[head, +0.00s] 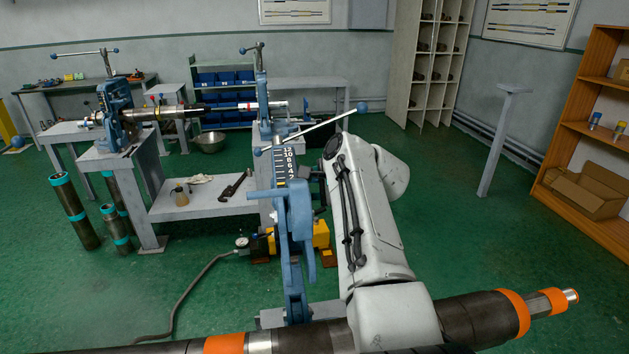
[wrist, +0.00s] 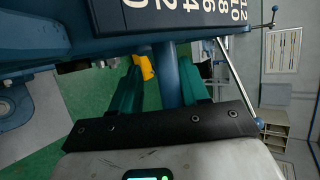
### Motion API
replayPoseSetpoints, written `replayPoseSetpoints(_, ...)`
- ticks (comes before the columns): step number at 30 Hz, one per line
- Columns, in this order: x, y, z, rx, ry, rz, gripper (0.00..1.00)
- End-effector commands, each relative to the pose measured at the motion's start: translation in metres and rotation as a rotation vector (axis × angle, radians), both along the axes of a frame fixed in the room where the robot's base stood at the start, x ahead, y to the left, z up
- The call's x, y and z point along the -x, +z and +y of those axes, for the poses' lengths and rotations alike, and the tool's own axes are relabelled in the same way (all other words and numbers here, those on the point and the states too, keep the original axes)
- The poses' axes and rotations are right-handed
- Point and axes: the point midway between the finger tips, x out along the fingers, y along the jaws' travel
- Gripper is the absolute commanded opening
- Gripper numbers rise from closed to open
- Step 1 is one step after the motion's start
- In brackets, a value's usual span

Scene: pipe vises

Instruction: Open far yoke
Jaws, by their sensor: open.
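The nearest pipe vise has a tall blue yoke (head: 291,215) with a numbered scale plate (head: 283,165) on top. A long bar handle (head: 325,126) with blue ball ends crosses its top. In the wrist view the scale plate (wrist: 190,12) fills the top, and the bar handle (wrist: 236,75) runs down at right. My gripper (wrist: 159,66) is open. Its two dark teal fingers lie on either side of a round blue bar (wrist: 168,75); contact cannot be told. In the head view my arm hides most of the gripper. Two more blue vises stand farther back, at left (head: 118,108) and middle (head: 263,105).
A dark pipe (head: 480,318) with orange bands crosses the foreground. A grey bench (head: 200,205) holds a wrench (head: 236,186). A yellow unit (head: 320,234) and hose lie behind the near vise.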

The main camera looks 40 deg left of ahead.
Motion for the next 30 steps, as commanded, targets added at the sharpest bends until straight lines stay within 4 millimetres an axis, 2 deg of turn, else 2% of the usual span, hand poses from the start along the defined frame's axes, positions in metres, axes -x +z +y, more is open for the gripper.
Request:
replayPoseSetpoints(1, 0.001, -0.005, 0.000, 0.007, 0.002, 0.007, 0.44)
replayPoseSetpoints(21, 0.000, 0.003, 0.000, -0.003, 0.001, -0.001, 0.44)
replayPoseSetpoints(30, 0.004, 0.012, -0.012, -0.005, 0.004, -0.001, 0.44)
